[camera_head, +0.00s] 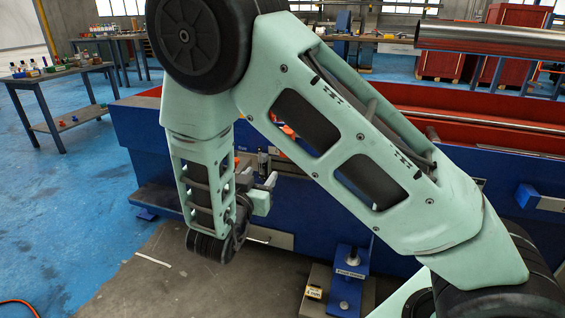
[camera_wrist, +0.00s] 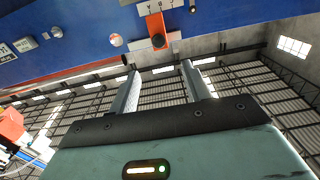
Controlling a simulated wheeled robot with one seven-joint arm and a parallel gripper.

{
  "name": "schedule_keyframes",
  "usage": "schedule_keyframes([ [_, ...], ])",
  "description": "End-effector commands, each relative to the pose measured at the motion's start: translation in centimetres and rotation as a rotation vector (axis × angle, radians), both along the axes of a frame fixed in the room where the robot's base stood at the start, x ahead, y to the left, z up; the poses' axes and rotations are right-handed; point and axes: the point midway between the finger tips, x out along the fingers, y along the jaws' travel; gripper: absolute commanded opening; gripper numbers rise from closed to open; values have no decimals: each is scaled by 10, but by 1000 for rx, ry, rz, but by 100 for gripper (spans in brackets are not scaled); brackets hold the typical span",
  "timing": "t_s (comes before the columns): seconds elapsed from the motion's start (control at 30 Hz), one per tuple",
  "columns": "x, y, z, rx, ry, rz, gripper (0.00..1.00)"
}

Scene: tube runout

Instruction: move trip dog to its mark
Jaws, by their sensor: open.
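An orange block with a round black knob (camera_wrist: 157,30) is on the blue machine face at the top of the wrist view; it may be the trip dog. In the head view my gripper (camera_head: 269,182) is in front of the blue machine. I cannot make out the mark for certain.
The long blue machine (camera_head: 150,150) with a red trough fills the middle of the head view. A steel tube (camera_head: 490,40) is at upper right. A side table (camera_head: 60,75) with bottles is at left.

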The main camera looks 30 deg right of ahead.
Motion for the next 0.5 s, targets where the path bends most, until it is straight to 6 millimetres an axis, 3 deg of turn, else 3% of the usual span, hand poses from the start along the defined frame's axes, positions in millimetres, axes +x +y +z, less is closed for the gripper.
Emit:
schedule_keyframes([
  [0.17,7,-13,0,-19,-12,-18,48],
  [0.5,48,-66,-2,-15,-12,-16,48],
])
